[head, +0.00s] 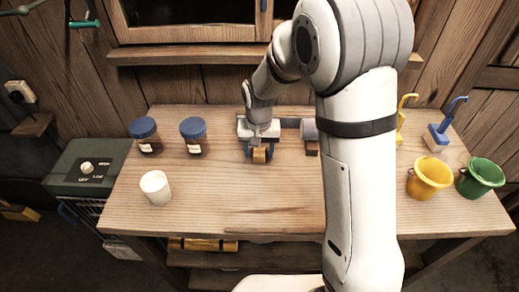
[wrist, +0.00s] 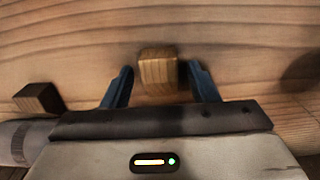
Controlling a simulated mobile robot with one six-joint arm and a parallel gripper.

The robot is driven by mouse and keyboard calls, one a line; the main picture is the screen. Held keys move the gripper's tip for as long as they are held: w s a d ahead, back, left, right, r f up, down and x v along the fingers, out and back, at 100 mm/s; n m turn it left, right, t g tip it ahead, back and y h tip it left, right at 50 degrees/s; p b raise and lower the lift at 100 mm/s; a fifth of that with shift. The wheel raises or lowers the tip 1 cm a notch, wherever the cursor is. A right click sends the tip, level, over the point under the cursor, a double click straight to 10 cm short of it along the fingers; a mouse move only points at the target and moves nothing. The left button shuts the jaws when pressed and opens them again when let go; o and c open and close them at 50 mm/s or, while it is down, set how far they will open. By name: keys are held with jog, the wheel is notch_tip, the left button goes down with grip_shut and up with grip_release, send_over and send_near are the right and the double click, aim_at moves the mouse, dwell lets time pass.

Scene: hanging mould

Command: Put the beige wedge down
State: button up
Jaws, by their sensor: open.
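The beige wedge (head: 259,156) shows as a small wooden block at the tip of my gripper (head: 258,150), over the back middle of the workbench. In the wrist view the wedge (wrist: 158,73) sits between the two blue fingers of my gripper (wrist: 160,80). The fingers are open, with a clear gap on the left and a narrower gap on the right. The wedge appears to rest on the wooden bench top (wrist: 80,35), but its underside is hidden.
A grey cylinder (head: 309,129) with a dark brown block (head: 312,148) lies just right of my gripper. Two blue-lidded jars (head: 193,136) and a white cup (head: 155,187) stand left. Yellow (head: 429,177) and green (head: 481,177) buckets stand right. The front middle is clear.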

aim_at(259, 150)
notch_tip(259, 150, up, 11)
jog(key=s+d+r+t, duration=0.1)
jog(key=s+d+r, duration=0.1)
jog(key=s+d, duration=0.6)
jog(key=s+d+r+t, duration=0.2)
jog(key=s+d, duration=0.6)
jog(key=s, duration=0.4)
jog(key=shift+s+r, duration=0.15)
jog(key=shift+r, duration=0.3)
jog(key=shift+a, duration=0.1)
